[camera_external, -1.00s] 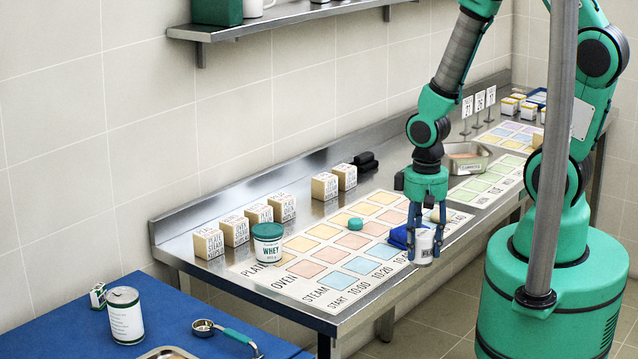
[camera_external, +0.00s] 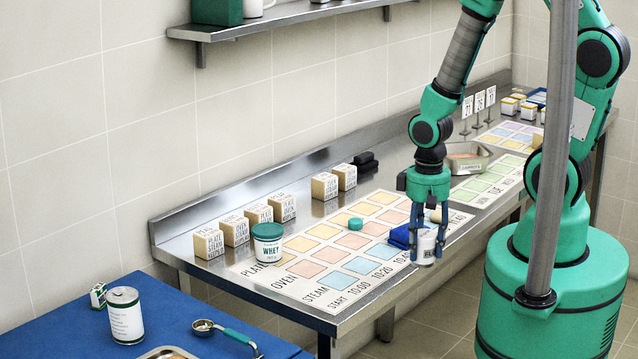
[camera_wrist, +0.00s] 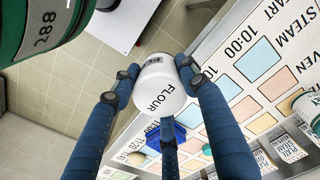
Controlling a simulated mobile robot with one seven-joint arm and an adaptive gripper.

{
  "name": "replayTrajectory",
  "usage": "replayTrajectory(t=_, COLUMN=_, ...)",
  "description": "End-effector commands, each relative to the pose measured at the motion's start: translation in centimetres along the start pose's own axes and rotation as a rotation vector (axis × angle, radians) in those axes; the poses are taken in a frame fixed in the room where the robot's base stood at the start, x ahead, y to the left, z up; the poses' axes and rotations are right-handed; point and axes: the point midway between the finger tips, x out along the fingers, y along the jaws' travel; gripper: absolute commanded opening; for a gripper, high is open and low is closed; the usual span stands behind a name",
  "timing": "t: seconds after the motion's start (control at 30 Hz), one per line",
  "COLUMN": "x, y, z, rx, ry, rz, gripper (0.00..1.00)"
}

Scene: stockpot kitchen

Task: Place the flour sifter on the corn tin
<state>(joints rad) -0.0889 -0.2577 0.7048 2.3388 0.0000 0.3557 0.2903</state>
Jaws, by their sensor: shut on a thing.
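The flour sifter (camera_external: 425,248) is a small white cylinder at the front edge of the steel counter. In the wrist view the sifter (camera_wrist: 157,95) shows the word FLOUR on its side. My gripper (camera_external: 426,240) points down with its fingers shut around the sifter; the fingers also show in the wrist view (camera_wrist: 160,88). I cannot tell whether the sifter's base touches the counter. A metal tin (camera_external: 126,316) with a white and dark green label stands upright on the blue table at the lower left, apart from my gripper. Its lettering is too small to read.
A blue object (camera_external: 402,236) sits close beside my gripper. The WHEY tub (camera_external: 268,243), a green lid (camera_external: 355,223) and several lettered blocks (camera_external: 208,244) stand on the counter (camera_external: 222,282). A measuring scoop (camera_external: 203,326) lies right of the tin on the blue table (camera_external: 60,335).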

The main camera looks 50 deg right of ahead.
Motion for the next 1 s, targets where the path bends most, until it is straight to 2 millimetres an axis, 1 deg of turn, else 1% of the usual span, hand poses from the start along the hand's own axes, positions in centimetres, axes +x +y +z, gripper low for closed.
replayTrajectory(t=0.27, x=-0.3, y=-0.5, z=-0.5, rx=-0.002, ry=0.001, rz=0.000, gripper=0.13)
replayTrajectory(t=0.47, x=-1.3, y=-2.0, z=-2.2, rx=-0.003, ry=0.001, rz=0.000, gripper=0.13)
replayTrajectory(t=0.67, x=-2.7, y=-4.9, z=-4.8, rx=-0.006, ry=0.000, rz=0.000, gripper=0.13)
replayTrajectory(t=0.8, x=-3.8, y=-7.4, z=-6.9, rx=-0.006, ry=0.001, rz=-0.001, gripper=0.13)
replayTrajectory(t=0.87, x=-4.2, y=-8.6, z=-7.6, rx=-0.007, ry=-0.001, rz=0.000, gripper=0.13)
replayTrajectory(t=1.0, x=-5.1, y=-11.4, z=-9.5, rx=-0.007, ry=0.001, rz=0.000, gripper=0.13)
